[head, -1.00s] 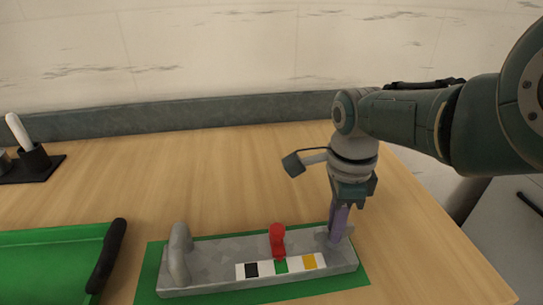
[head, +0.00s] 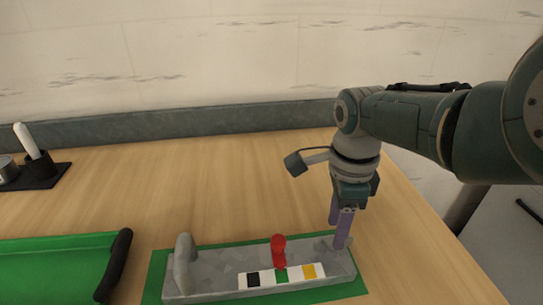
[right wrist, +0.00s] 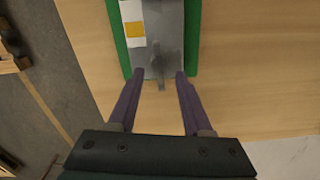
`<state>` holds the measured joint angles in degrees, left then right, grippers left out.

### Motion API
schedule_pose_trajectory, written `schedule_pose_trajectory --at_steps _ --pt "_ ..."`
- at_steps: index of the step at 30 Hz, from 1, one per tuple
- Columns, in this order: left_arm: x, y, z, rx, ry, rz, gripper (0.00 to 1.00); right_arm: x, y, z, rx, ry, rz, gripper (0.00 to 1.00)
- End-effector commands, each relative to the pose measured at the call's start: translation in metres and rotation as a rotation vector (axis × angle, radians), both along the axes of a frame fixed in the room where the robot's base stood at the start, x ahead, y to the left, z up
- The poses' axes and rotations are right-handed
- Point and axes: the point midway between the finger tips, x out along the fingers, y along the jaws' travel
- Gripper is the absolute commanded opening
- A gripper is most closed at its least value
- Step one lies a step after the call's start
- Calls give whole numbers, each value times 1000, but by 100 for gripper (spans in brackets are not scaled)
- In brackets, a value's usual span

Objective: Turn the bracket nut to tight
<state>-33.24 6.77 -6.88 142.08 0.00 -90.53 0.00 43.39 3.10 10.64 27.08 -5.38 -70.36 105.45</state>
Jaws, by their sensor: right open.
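The grey bracket (head: 215,270) lies on a green mat, with a grey upright at its left end. A small grey winged piece, which looks like the bracket nut (right wrist: 159,62), stands at the bracket's right end. A red upright piece (head: 279,252) stands behind the green patch of a white strip with black, green and yellow patches (head: 308,271). My right gripper (head: 339,236) points down at the bracket's right end. In the right wrist view its purple fingers (right wrist: 159,74) are open, with the nut between or just beyond their tips; contact cannot be told. My left gripper is out of view.
A green tray (head: 60,240) with a dark handle is at the left. A dark stand (head: 40,170) with a white-handled tool is at the back left. The wooden table (head: 210,190) is clear behind the bracket. Its right edge is close to my right arm.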

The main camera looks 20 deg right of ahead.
Motion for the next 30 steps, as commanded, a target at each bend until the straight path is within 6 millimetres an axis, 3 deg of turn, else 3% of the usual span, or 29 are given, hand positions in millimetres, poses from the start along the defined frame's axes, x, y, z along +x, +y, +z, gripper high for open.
schedule_pose_trajectory --at_steps 1,3,10,30 --pt "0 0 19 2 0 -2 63 0 0 21 0 -2 0 50" --pt "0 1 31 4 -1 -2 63 0 0 34 1 -1 0 50" --pt "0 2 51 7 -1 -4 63 0 0 66 0 -1 0 50" --pt "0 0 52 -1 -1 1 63 -3 -3 69 -8 -4 29 50"
